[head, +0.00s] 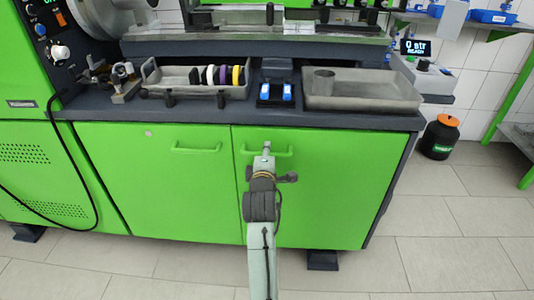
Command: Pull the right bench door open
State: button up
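The right bench door (335,185) is a green panel below the dark worktop. It looks flush with the bench front. Its green bar handle (284,154) runs across near the top left of the panel. My arm reaches up from the bottom of the picture, and my gripper (267,148) is at the left part of this handle, overlapping it in the view. The gripper and wrist hide part of the handle and of the door's left side. The fingertips are too small to tell whether they are closed around the bar or touching it.
The left bench door (165,185) with its own handle (196,148) is beside it, closed. The worktop edge (340,120) overhangs the doors, with a grey tray (362,104) above. A black canister (439,138) with an orange lid stands right. Tiled floor (450,210) in front is clear.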

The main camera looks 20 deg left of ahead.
jog(key=shift+w, duration=0.1)
jog(key=shift+c, duration=0.6)
grip_shut()
